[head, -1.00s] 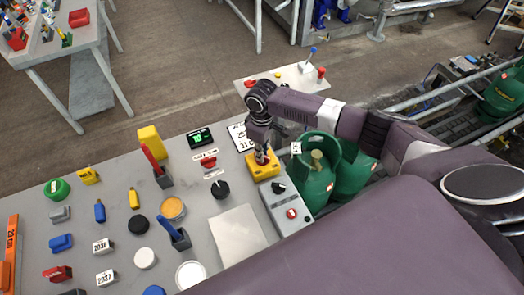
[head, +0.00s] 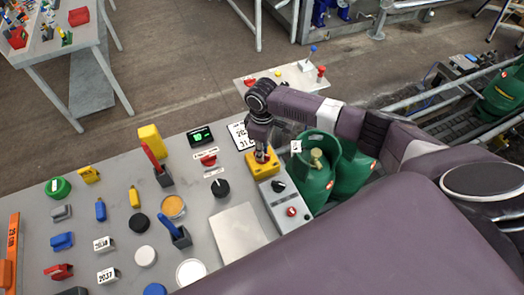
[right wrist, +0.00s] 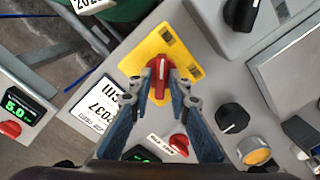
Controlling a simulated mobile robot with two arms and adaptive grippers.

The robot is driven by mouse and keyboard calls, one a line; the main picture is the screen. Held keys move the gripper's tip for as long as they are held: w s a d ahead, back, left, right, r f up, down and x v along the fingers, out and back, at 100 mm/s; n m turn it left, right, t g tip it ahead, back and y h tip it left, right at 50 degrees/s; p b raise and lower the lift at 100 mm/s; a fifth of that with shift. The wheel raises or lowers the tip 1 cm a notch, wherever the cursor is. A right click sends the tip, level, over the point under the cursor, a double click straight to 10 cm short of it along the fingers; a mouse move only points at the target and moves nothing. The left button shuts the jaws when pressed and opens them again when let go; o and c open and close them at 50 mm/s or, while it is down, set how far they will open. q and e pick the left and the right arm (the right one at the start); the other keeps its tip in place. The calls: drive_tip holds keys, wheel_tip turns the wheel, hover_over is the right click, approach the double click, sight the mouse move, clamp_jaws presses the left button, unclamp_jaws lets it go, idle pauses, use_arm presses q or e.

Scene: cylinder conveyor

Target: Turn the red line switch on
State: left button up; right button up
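The red rotary switch (right wrist: 160,70) sits on a yellow plate (right wrist: 187,51) in the right wrist view. In the head view the same yellow box (head: 265,172) is at the right edge of the grey panel table. My right gripper (right wrist: 161,78) points down at it, with a fingertip on each side of the red knob. The fingers converge and look closed on it, though fingertip contact is hard to make out. In the head view my right gripper (head: 262,157) hides most of the knob. My left gripper is not in view.
A grey control box (head: 286,204) with a black knob and a red button stands beside the yellow box. Another red switch (right wrist: 179,142), a black knob (right wrist: 232,117) and a number card (right wrist: 97,108) are close by. Green gas cylinders (head: 318,178) stand just right.

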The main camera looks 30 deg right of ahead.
drive_tip(key=shift+o, duration=0.9)
wheel_tip(320, 180, up, 12)
idle(0.3)
